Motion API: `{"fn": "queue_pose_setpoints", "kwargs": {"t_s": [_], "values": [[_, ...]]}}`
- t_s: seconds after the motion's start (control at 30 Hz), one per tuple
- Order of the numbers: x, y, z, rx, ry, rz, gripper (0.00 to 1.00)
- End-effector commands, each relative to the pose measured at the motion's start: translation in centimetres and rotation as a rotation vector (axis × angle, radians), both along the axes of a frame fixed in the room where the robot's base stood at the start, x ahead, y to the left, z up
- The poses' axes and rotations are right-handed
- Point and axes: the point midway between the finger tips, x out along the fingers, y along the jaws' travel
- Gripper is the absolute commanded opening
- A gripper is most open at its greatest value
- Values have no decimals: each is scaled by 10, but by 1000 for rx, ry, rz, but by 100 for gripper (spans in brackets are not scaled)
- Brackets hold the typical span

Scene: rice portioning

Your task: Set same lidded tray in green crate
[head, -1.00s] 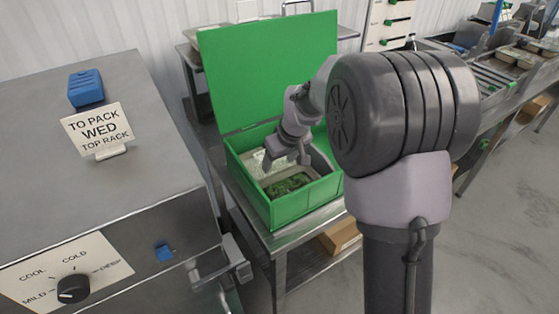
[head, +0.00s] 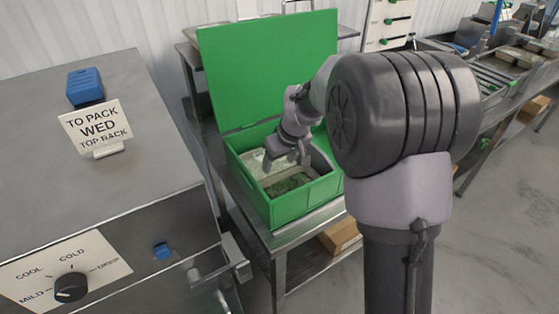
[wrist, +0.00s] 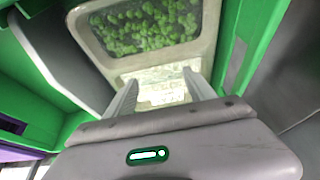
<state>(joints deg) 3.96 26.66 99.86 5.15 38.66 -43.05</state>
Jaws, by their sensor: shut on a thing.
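The green crate (head: 290,208) stands on a steel bench with its lid (head: 268,70) raised behind it. A pale tray (head: 318,184) with dark green contents is inside the crate. My gripper (head: 284,161) reaches down into the crate and is shut on this tray. In the wrist view, the tray (wrist: 92,38) shows its rounded rim and green pieces under a clear cover. My gripper's fingers (wrist: 160,79) point at the near part of the tray, over a pale, patterned surface. The tray's underside is hidden, so I cannot tell whether it rests on the crate floor.
A steel cabinet (head: 150,190) with a dial (head: 72,288) fills the left, carrying a "TO PACK WED TOP RACK" sign (head: 97,130) and a blue block (head: 86,87). A cardboard box (head: 340,236) is below the crate's bench.

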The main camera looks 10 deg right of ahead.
Motion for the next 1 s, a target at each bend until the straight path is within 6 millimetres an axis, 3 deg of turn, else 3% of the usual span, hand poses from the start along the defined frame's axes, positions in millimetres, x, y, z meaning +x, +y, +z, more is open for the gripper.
{"fn": "queue_pose_setpoints", "kwargs": {"t_s": [0.97, 1.0], "values": [[0, 0, -7, -1, -1, 0, 28], [0, 0, -7, -1, -1, 0, 67]]}}
